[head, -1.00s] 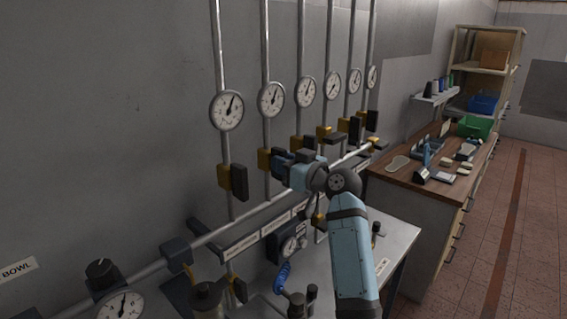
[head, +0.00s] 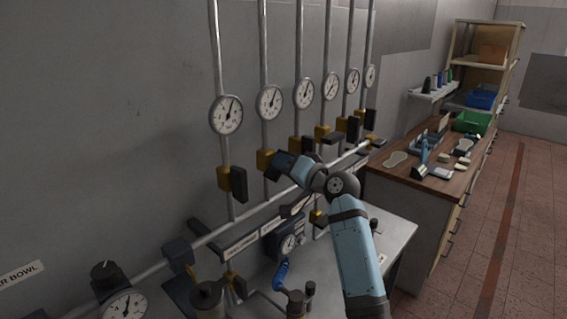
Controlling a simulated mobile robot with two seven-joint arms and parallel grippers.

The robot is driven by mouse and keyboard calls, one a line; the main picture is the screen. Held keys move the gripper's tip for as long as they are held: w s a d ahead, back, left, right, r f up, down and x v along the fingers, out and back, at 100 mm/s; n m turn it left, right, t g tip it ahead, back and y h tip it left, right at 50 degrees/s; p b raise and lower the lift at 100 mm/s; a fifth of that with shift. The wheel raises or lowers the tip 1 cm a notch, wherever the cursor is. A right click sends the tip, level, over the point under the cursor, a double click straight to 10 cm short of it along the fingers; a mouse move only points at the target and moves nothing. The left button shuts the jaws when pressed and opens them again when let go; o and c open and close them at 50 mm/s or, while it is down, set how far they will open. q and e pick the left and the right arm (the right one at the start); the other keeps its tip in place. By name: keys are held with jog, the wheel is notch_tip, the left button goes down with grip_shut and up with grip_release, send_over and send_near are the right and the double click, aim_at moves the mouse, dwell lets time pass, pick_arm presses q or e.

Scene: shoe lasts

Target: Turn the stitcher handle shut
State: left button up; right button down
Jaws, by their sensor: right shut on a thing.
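A row of vertical pipes on the wall carries yellow valve bodies with dark handles. The labels on the rail are too small to read, so I cannot tell by name which is the stitcher. My right gripper (head: 281,165) is at the second valve from the left, beside its yellow body (head: 264,159). It is shut on that valve's dark handle, which the gripper mostly hides, so its angle is unclear. The first valve's handle (head: 239,184) hangs along its pipe. The fourth valve's handle (head: 333,138) sticks out sideways. My left gripper is not in view.
Round gauges (head: 269,102) sit above the valves. A sloping pipe (head: 250,215) runs below them. A metal bench (head: 393,232) with small fittings stands under my right arm. A wooden workbench (head: 443,185) with tools is at the right; the tiled floor (head: 510,220) there is clear.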

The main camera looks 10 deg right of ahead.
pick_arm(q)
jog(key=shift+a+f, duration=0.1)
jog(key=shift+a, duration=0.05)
pick_arm(e)
jog(key=m, duration=0.6)
jog(key=shift+f+m, duration=0.15)
jog(key=shift+m, duration=0.25)
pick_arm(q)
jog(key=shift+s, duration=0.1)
pick_arm(e)
jog(key=shift+m, duration=0.8)
jog(key=shift+f, duration=0.1)
jog(key=c, duration=1)
grip_release()
jog(key=shift+w, duration=0.1)
jog(key=shift+c, duration=0.2)
jog(key=shift+d, duration=0.1)
